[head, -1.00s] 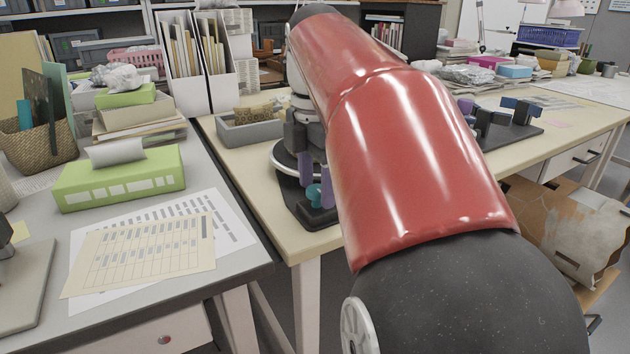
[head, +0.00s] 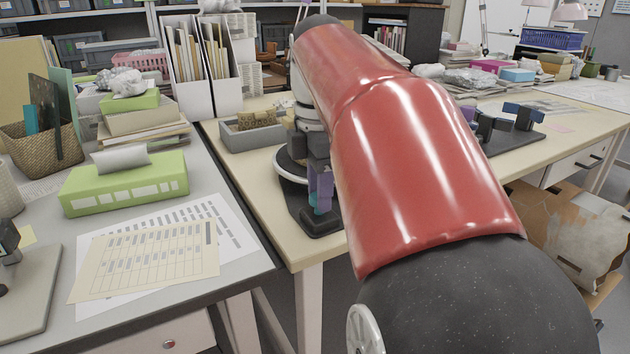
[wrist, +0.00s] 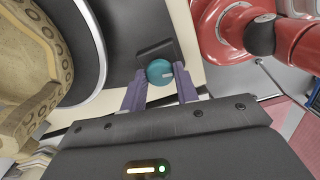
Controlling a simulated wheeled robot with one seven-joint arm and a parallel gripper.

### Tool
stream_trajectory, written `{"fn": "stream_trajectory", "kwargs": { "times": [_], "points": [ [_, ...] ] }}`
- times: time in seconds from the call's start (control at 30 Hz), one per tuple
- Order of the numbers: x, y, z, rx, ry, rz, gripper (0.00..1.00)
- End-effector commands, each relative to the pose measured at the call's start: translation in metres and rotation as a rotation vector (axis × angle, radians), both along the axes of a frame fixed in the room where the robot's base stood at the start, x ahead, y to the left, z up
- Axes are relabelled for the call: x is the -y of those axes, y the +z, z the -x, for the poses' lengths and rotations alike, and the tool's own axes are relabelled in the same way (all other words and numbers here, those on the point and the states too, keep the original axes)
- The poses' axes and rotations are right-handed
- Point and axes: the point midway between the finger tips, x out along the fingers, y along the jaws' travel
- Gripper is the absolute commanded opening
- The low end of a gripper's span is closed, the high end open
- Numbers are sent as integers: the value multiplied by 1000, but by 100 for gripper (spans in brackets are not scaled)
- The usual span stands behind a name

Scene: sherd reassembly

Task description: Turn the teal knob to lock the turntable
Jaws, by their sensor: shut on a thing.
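The teal knob (wrist: 159,72) sits on a dark base plate (wrist: 150,48) beside the turntable (wrist: 98,45). In the wrist view the knob shows a pale mark on its right side. My gripper (wrist: 160,84) has its two purple fingers on either side of the knob, shut on it. In the head view my gripper (head: 320,192) stands over the front end of the base, and only a little of the knob (head: 314,201) shows behind the fingers. The turntable (head: 288,168) is mostly hidden by my arm there. A patterned tan vessel (wrist: 30,75) stands on the turntable.
A grey tray (head: 235,138) with tan pieces lies behind the turntable. A dark board (head: 520,140) with blue and dark blocks is to the right. A grey desk with papers (head: 150,250) and a green box (head: 125,183) is at left.

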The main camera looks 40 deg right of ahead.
Motion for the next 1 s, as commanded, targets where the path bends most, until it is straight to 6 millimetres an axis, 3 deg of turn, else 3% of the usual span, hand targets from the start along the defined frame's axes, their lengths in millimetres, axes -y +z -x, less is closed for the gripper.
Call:
{"fn": "stream_trajectory", "kwargs": {
  "times": [1.0],
  "points": [
    [0,2,0,0,-952,0,7]
  ]
}}
